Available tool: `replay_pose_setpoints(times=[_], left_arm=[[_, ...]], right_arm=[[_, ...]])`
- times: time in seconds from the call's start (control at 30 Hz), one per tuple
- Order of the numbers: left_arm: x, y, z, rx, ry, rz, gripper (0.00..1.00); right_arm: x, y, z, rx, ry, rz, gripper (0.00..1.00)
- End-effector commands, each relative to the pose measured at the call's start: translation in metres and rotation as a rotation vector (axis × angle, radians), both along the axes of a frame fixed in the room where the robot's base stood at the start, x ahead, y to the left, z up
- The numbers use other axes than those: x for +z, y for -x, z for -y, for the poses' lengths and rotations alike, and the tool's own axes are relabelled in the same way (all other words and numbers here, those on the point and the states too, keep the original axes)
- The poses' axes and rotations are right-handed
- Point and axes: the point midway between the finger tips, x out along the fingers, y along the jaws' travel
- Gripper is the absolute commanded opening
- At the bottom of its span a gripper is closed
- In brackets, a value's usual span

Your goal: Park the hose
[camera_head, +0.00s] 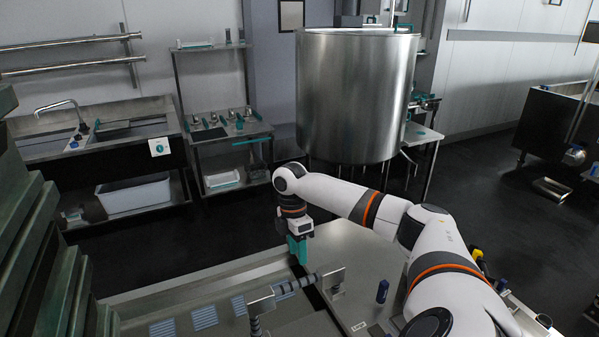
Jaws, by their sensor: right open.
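A ribbed grey-and-dark length that looks like the hose (296,286) lies near the bottom centre of the head view. It runs between a metal bracket (261,302) on the left and an upright metal plate (334,279) on the steel top. A darker ribbed part hangs below the left bracket and leaves the frame at the bottom. My right gripper (299,262) has teal fingers pointing down. It is open, appears empty, and is just above and behind the hose in the picture; contact cannot be told. My left gripper is not in view.
A steel table top (372,262) lies under my right arm, with a dark blue cylinder (382,291) standing on it. A stack of green slabs (25,235) fills the left edge. A large steel vat (355,95) stands behind. Dark floor (180,235) is clear beyond the table.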

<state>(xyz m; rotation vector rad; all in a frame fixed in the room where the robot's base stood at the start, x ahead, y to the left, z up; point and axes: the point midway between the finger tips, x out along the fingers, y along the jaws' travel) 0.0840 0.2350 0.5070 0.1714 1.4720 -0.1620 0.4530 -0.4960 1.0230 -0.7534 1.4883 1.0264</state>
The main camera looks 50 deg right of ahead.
Motion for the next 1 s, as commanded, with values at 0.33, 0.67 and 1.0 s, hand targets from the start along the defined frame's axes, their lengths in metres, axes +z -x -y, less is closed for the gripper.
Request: replay_pose_setpoints(times=[0.33, 0.67, 1.0], left_arm=[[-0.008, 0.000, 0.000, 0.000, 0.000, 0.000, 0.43], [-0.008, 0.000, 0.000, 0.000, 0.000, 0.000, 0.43], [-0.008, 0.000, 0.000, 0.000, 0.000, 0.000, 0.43]], right_arm=[[0.035, -0.007, 0.003, 0.001, 0.000, 0.001, 0.43], [0.036, -0.007, 0.003, 0.001, 0.000, 0.000, 0.43], [0.036, -0.007, 0.003, 0.001, 0.000, 0.000, 0.43]])
